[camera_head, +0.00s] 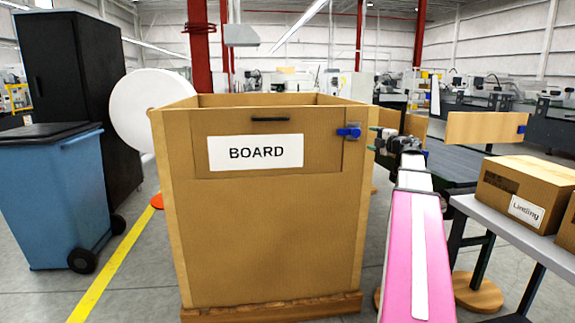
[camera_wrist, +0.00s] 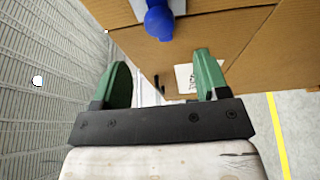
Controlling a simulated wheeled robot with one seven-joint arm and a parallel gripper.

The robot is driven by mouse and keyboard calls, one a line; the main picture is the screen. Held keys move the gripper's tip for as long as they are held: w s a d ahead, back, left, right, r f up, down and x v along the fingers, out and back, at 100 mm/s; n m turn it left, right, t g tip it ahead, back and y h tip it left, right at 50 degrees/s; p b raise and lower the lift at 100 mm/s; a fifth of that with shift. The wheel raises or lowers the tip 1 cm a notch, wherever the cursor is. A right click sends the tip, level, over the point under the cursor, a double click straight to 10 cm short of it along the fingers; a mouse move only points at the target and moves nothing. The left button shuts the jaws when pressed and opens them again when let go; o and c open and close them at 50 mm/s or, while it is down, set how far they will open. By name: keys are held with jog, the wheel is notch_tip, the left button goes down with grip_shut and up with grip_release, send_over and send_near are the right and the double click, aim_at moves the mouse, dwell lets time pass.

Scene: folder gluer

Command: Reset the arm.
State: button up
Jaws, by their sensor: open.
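My gripper (camera_head: 373,139) is at the upper right edge of the large cardboard box (camera_head: 270,235) marked BOARD. In the wrist view its two green fingers (camera_wrist: 162,78) stand wide apart with nothing between them. A blue knob (camera_head: 350,131) sits on the box's upper right front, just left of the fingers in the head view. The knob also shows in the wrist view (camera_wrist: 160,22), beyond the fingertips and apart from them. My arm extends forward from the lower right of the head view.
A grey table (camera_head: 515,238) with cardboard boxes (camera_head: 527,190), one labelled, stands close right of my arm. A dark conveyor (camera_head: 455,165) lies behind the gripper. A blue wheeled bin (camera_head: 50,190) and black cabinet (camera_head: 75,90) stand left. Grey floor is open left of the box.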

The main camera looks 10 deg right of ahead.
jog(key=s+a+f+m+g+h, duration=0.1)
jog(key=a+f+m+g+h, duration=0.2)
jog(key=f+m, duration=0.55)
jog(key=s+a+f+m+g+h, duration=0.1)
jog(key=s+a+f+m+h, duration=0.15)
jog(key=f+m+h, duration=0.65)
jog(key=s+a+f+m+g+h, duration=0.1)
jog(key=a+f+m+g, duration=0.2)
jog(key=f, duration=1)
jog(key=s+a+f+m+g+y, duration=0.2)
jog(key=s+a+f+g+y, duration=0.3)
jog(key=s+a+f, duration=1.3)
jog(key=s+f+g, duration=0.1)
jog(key=s+g, duration=0.1)
jog(key=g, duration=0.2)
jog(key=shift+s+a+g+y, duration=0.15)
jog(key=shift+a+g+y, duration=0.25)
